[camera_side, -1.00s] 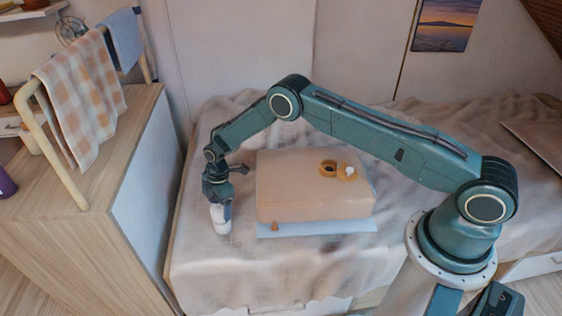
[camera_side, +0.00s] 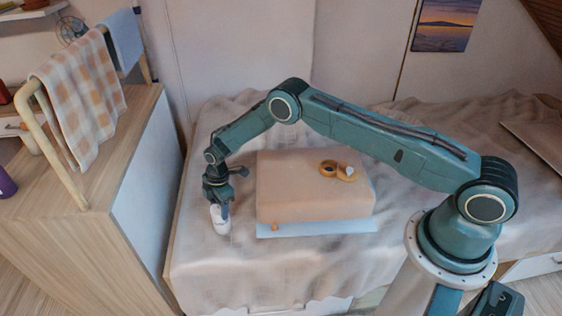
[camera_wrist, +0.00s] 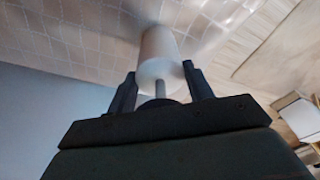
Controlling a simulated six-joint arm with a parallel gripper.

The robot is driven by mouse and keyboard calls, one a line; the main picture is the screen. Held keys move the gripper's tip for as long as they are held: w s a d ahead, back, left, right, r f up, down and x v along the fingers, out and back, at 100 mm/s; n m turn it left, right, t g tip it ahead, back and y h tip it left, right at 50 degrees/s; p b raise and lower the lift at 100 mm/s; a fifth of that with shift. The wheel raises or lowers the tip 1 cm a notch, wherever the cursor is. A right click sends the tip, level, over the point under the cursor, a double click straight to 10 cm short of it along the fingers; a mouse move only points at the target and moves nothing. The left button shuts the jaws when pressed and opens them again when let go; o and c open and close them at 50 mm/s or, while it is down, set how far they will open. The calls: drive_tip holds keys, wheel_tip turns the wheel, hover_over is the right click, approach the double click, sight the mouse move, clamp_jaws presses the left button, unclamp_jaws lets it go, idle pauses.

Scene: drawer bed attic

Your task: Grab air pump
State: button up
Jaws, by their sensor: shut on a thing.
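The air pump is a white cylinder (camera_side: 220,219) standing on the bed at the left of the tan block in the side view. In the wrist view the white pump (camera_wrist: 160,52) stands out past the fingers, with a thin grey stem toward me. My gripper (camera_side: 219,204) points down at the pump's top in the side view. It also shows in the wrist view (camera_wrist: 162,90), with its two dark fingers on either side of the pump's near end. The gripper is shut on the pump. Part of the pump's upper end is hidden by the fingers.
A tan block (camera_side: 300,205) lies on a light blue sheet (camera_side: 330,229) to the right, with two orange rings (camera_side: 337,170) on top and a small orange piece (camera_side: 275,226) at its front. A wooden cabinet (camera_side: 120,190) stands left. The bed's front (camera_side: 260,275) is clear.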

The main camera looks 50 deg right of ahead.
drive_tip(key=shift+r, duration=0.15)
wheel_tip(320, 180, up, 20)
idle(0.9)
